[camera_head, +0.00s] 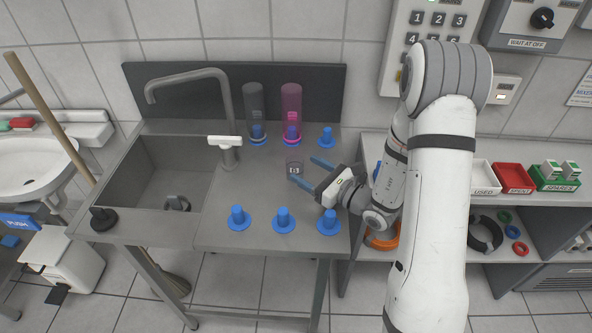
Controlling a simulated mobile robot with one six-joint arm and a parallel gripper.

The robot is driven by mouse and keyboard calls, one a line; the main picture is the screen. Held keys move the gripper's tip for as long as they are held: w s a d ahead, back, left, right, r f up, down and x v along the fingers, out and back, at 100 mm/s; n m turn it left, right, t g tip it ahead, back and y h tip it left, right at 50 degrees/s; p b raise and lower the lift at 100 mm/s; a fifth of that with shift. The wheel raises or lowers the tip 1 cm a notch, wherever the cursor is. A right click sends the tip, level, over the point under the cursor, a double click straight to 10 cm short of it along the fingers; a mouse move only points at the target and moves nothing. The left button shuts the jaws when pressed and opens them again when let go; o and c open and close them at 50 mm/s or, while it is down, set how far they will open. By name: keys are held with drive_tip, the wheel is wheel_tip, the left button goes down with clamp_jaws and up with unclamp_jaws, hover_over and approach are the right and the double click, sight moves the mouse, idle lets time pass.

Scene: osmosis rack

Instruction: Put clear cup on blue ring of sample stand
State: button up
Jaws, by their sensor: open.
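A small clear cup (294,168) with a dark marking stands on the grey steel counter. My gripper (301,168) is open, its two blue fingers pointing left toward the cup. The fingertips are close to the cup's sides, but I cannot tell whether they touch it. I cannot tell which one the task calls the sample stand.
A grey clear cylinder (254,103) and a pink cylinder (291,103) stand over blue pegs at the back. A sink (172,165) with a tall faucet (187,78) is on the left. Bins (514,177) stand on the right shelf. The counter's middle left is clear.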

sight(302, 166)
drive_tip(key=shift+p+x, duration=0.6)
drive_tip(key=shift+x, duration=1.9)
drive_tip(key=c, duration=1.1)
